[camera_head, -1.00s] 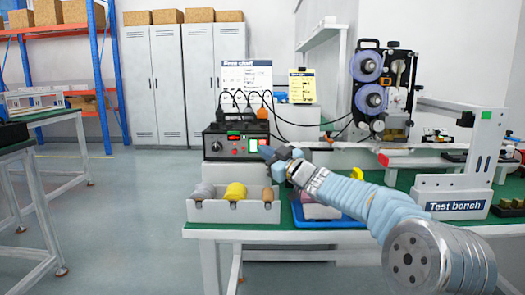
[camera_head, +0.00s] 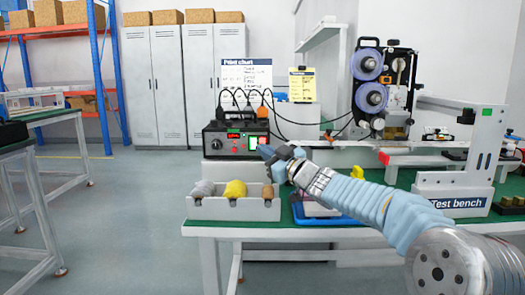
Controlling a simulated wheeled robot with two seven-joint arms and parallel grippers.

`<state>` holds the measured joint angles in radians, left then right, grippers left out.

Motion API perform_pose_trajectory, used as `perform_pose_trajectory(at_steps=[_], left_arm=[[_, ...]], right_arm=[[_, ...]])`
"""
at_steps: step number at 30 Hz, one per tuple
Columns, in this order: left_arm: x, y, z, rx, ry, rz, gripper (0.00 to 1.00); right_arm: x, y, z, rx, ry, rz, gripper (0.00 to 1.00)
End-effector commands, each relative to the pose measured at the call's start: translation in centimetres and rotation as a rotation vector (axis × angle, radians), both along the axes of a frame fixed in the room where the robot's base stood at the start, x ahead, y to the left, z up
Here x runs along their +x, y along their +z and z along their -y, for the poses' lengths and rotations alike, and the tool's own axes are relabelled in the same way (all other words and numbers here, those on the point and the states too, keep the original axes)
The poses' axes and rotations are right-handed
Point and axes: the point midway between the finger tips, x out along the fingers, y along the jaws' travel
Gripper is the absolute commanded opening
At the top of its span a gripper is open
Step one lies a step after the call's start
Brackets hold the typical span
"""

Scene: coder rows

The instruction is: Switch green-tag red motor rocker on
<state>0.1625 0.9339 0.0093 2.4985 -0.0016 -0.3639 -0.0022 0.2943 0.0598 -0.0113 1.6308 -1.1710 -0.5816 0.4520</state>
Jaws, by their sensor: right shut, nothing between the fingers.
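A black control box (camera_head: 220,148) stands on a pale block at the back left of the bench. Its front has a small display with red digits (camera_head: 234,135), a round red knob (camera_head: 235,151), a pale green-lit rocker (camera_head: 253,143) and a red rocker (camera_head: 263,140) at the right end. The tag by the red rocker is too small to read. My right gripper (camera_head: 266,152) is shut and empty, its blue fingertips just below the red rocker; I cannot tell whether they touch the box. My left gripper is not in view.
A grey bin (camera_head: 233,209) with grey, yellow and brown pieces stands in front of the box. Black cables rise behind it. A blue tray (camera_head: 325,222) lies under my right arm. A machine with blue reels (camera_head: 372,97) and a white Test bench frame (camera_head: 452,200) stand right.

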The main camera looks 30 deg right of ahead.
Motion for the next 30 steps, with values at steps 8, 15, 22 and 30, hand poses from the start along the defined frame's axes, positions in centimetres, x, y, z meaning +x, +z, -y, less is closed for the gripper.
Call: perform_pose_trajectory(at_steps=[8,15,22,30], left_arm=[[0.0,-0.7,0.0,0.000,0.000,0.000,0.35],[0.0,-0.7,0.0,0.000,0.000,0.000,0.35],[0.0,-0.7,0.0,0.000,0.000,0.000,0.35],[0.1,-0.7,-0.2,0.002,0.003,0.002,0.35]], right_arm=[[-2.1,0.3,-1.3,0.000,0.001,0.001,0.00],[-2.3,0.4,-1.4,0.000,0.000,0.000,0.00],[-2.3,0.4,-1.4,0.000,0.000,0.000,0.00],[-2.3,0.4,-1.4,0.000,0.000,0.000,0.00]])
